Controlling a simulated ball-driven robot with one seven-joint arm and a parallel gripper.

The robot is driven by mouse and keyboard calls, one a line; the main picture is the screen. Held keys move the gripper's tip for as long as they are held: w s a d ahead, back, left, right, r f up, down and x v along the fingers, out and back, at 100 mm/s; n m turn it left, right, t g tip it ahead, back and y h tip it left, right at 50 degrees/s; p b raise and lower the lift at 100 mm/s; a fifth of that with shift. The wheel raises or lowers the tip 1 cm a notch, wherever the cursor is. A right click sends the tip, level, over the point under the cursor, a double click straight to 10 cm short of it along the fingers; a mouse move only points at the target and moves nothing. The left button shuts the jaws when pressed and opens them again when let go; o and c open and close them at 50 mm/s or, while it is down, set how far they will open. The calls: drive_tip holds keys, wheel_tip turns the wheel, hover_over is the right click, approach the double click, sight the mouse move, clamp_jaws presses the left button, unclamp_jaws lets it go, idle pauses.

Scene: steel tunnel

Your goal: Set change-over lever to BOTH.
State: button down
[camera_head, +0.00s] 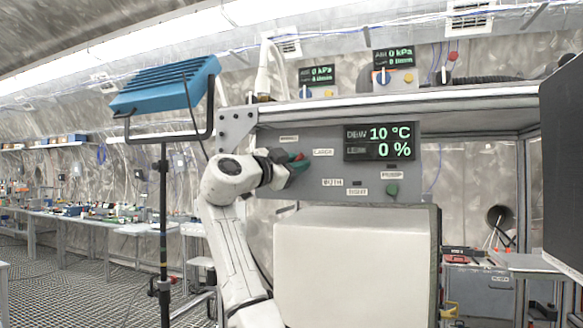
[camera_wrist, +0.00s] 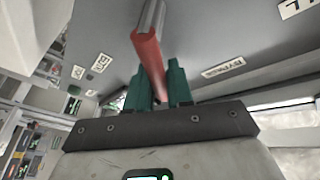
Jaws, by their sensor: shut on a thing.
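The change-over lever (camera_wrist: 148,58) has a red grip on a silver shaft, seen close up in the wrist view. My gripper (camera_wrist: 160,88) has green fingers, one on each side of the red grip, and is shut on it. In the head view my gripper (camera_head: 294,165) is at the left part of the grey panel (camera_head: 345,168), with a bit of red showing between the fingers. The BOTH label (camera_head: 332,182) sits below and right of my gripper. The lever's pivot and most of its length are hidden by my gripper in the head view.
A display (camera_head: 379,140) on the panel reads 10 °C and 0 %. A green knob (camera_head: 392,189) is at the panel's lower right. A pale box (camera_head: 345,262) stands below. A blue lamp (camera_head: 165,87) on a stand (camera_head: 163,210) is left of my arm.

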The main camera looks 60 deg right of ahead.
drive_tip(key=m+y, duration=0.1)
drive_tip(key=m, duration=0.1)
drive_tip(key=s+f+m, duration=0.1)
drive_tip(key=shift+f+m+y, duration=0.15)
drive_tip(key=shift+m+y, duration=0.25)
drive_tip(key=shift+s+f+m+t+y, duration=0.2)
drive_tip(key=shift+f+m, duration=0.1)
drive_tip(key=shift+m, duration=0.3)
drive_tip(key=shift+s+f+m+t+y, duration=0.1)
drive_tip(key=shift+f+m+y, duration=0.15)
drive_tip(key=shift+m, duration=0.35)
drive_tip(key=shift+s+f+m+t+y, duration=0.1)
drive_tip(key=shift+f+m+t+y, duration=0.45)
drive_tip(key=shift+m, duration=0.45)
drive_tip(key=shift+f+m+t+y+p, duration=0.35)
drive_tip(key=shift+f+m, duration=0.45)
drive_tip(key=shift+m, duration=0.4)
drive_tip(key=c, duration=1.4)
unclamp_jaws()
drive_tip(key=shift+c, duration=0.2)
drive_tip(key=shift+o, duration=0.3)
drive_tip(key=b+v, duration=0.1)
drive_tip(key=v, duration=1)
